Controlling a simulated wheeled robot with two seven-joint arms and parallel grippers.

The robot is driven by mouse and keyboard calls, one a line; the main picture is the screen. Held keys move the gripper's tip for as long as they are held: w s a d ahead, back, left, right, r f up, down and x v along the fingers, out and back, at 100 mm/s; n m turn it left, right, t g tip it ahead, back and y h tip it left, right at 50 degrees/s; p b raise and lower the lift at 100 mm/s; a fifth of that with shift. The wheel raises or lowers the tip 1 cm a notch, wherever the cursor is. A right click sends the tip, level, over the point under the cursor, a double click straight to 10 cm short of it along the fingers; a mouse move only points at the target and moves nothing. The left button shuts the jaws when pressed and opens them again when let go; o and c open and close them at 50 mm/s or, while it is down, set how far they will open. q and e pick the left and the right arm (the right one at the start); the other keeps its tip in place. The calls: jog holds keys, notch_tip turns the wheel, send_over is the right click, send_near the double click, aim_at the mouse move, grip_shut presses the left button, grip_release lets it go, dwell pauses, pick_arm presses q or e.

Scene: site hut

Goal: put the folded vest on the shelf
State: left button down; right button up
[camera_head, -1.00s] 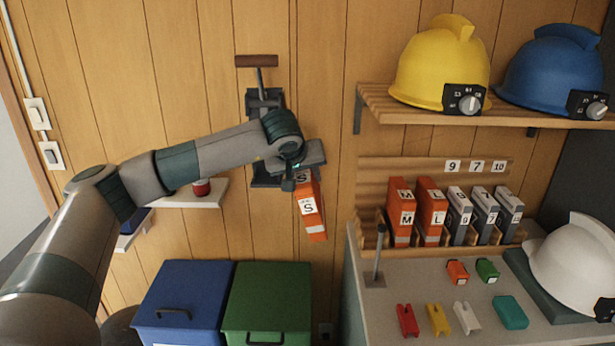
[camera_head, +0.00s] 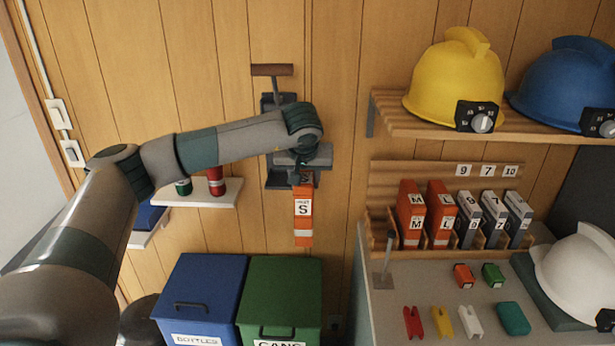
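The folded vest (camera_head: 303,212) is a narrow orange pack with a white S label and a pale band. It hangs upright from my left gripper (camera_head: 303,180), which is shut on its top end in front of the wooden wall. The shelf (camera_head: 383,250), a wooden slotted rack on the counter, is to the right and apart from the vest. It holds orange packs marked M (camera_head: 410,212) and L (camera_head: 440,212), then grey packs with number labels (camera_head: 468,218). Its leftmost slot, beside the M pack, looks empty. My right gripper is out of view.
Small coloured pieces (camera_head: 442,322) and a white helmet (camera_head: 580,270) lie on the counter. A blue bin (camera_head: 200,290) and green bin (camera_head: 280,290) stand below the vest. Helmets sit on an upper shelf (camera_head: 385,112).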

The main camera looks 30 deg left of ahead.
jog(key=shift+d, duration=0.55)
